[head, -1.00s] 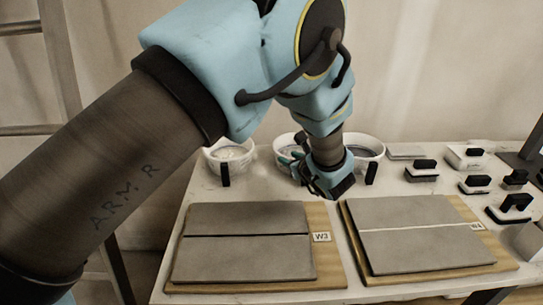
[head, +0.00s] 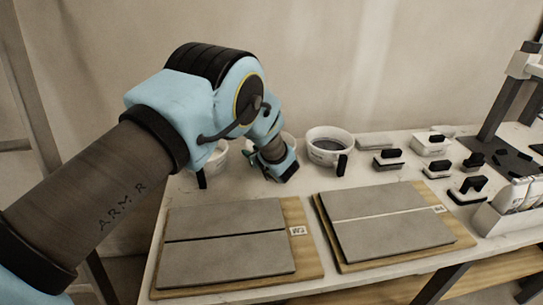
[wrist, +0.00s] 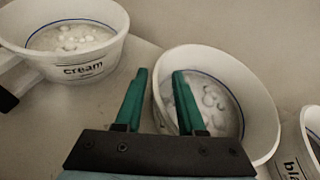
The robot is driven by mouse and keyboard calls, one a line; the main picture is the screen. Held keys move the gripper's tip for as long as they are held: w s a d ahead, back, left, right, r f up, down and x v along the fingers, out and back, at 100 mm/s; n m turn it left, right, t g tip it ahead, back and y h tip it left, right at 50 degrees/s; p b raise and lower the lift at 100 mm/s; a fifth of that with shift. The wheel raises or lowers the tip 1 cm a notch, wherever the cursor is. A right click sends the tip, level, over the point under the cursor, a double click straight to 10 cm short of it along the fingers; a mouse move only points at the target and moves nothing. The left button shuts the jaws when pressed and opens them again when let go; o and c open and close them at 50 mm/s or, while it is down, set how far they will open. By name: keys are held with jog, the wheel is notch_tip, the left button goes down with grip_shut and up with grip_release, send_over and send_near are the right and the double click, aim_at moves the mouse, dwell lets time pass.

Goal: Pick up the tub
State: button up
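Three white tubs with dark handles stand in a row at the back of the table. The left tub (head: 218,160), marked "cream", also shows in the wrist view (wrist: 85,72). The middle tub (wrist: 245,85) holds pale lumpy contents; in the head view my arm mostly hides it. The right tub (head: 322,157) has dark contents and is cut off in the wrist view (wrist: 292,160). My gripper (wrist: 160,75) is open, its green fingers at the middle tub's near-left rim. One finger overlaps the inside, the other appears outside. I cannot tell the height or any contact.
Two wooden boards with grey tiles, the left (head: 310,265) and the right (head: 462,240), lie in front. Several black-handled blocks (head: 388,160) stand to the right. A box of packets (head: 505,222) and a dark stand (head: 500,105) are at the far right.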

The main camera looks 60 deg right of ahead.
jog(key=shift+c, duration=0.3)
grip_shut()
jog(key=shift+a+f, duration=0.1)
jog(key=shift+f, duration=0.05)
dwell(0.8)
